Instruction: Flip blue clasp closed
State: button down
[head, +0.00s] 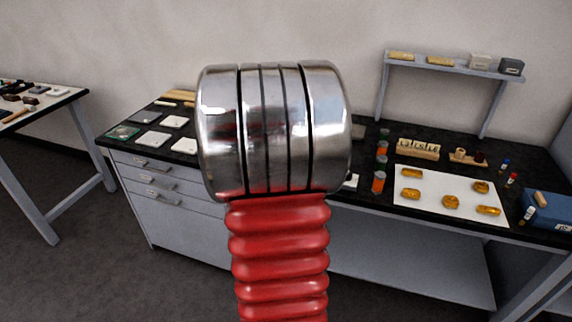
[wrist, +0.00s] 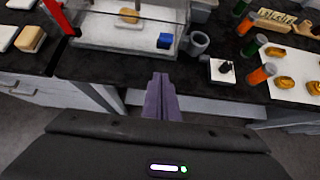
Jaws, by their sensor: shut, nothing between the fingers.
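In the wrist view a clear-walled case (wrist: 110,43) stands on the black bench, with a gold-brown fragment (wrist: 129,15) inside on a pale surface. A small blue block (wrist: 165,41), which looks like the clasp, is at the right part of the case's front side. I cannot tell its exact angle. My gripper (wrist: 159,76) is shut and empty, its purple fingers together in front of the bench edge, below the blue clasp in the picture and apart from it. In the head view my arm hides the case, the clasp and my gripper.
A grey cup (wrist: 199,42) stands right of the case, near a white square with a black item (wrist: 222,68). A red upright (wrist: 57,15) is at left. A white sheet (head: 430,208) with several amber pieces lies at the bench's right.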

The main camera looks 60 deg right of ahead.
jog(key=shift+w+d+r, duration=0.1)
jog(key=shift+d+r, duration=0.1)
jog(key=shift+d, duration=0.55)
jog(key=shift+w+d+r, duration=0.15)
jog(key=shift+d+r, duration=0.05)
jog(key=shift+d, duration=0.55)
jog(key=shift+w+d+r, duration=0.1)
jog(key=shift+d+r, duration=0.1)
jog(key=shift+d, duration=0.55)
jog(key=shift+w, duration=0.1)
jog(key=shift+w+r, duration=0.1)
